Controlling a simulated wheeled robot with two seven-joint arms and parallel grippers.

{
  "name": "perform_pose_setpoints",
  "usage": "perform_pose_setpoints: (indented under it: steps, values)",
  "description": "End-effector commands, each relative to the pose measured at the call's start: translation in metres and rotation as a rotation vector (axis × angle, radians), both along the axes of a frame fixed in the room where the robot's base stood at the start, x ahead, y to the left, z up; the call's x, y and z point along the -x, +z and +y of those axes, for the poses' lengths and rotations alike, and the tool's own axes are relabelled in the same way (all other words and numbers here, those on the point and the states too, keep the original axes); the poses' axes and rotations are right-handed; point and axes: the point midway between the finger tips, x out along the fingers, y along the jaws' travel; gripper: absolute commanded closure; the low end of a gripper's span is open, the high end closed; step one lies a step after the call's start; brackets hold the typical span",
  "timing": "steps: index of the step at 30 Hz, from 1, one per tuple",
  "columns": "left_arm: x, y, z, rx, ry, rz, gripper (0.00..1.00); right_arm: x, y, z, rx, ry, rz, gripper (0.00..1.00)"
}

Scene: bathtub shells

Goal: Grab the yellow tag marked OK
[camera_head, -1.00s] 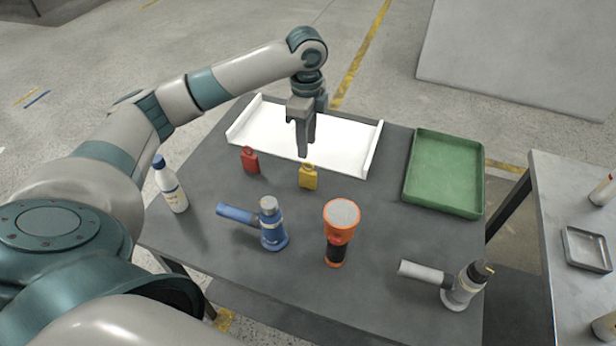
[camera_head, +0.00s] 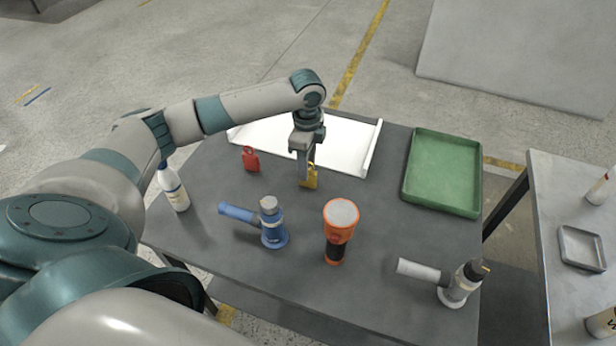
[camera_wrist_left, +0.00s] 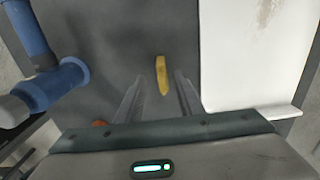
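The yellow tag (camera_head: 313,179) stands on the dark table just in front of the white tray. My left gripper (camera_head: 305,183) is low over it, pointing down, and partly hides it in the head view. In the left wrist view the yellow tag (camera_wrist_left: 161,76) shows as a narrow strip between and slightly beyond the two finger tips, with a gap on each side. The left gripper (camera_wrist_left: 158,88) is open and empty. The OK marking cannot be read in these views. My right gripper is not in view.
A red tag (camera_head: 250,159) stands left of the yellow one. The white tray (camera_head: 345,148) lies behind. A green tray (camera_head: 440,175) is at right.

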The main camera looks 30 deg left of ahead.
Motion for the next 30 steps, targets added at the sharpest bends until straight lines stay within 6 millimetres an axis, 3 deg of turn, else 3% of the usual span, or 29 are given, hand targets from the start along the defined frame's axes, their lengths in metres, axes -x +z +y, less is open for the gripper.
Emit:
perform_pose_setpoints:
  steps: [5, 13, 18, 30]
  values:
    - [-0.001, -0.008, 0.000, 0.000, 0.001, 0.002, 0.66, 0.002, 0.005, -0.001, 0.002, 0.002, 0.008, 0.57]
    - [-0.004, -0.041, -0.001, 0.000, 0.001, 0.003, 0.66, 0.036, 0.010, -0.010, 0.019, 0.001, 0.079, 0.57]
    - [-0.004, -0.051, 0.000, -0.001, 0.000, 0.001, 0.66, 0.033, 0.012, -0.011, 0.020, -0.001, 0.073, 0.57]
    - [-0.004, -0.051, 0.000, -0.001, 0.000, 0.000, 0.66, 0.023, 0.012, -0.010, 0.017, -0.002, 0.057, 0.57]
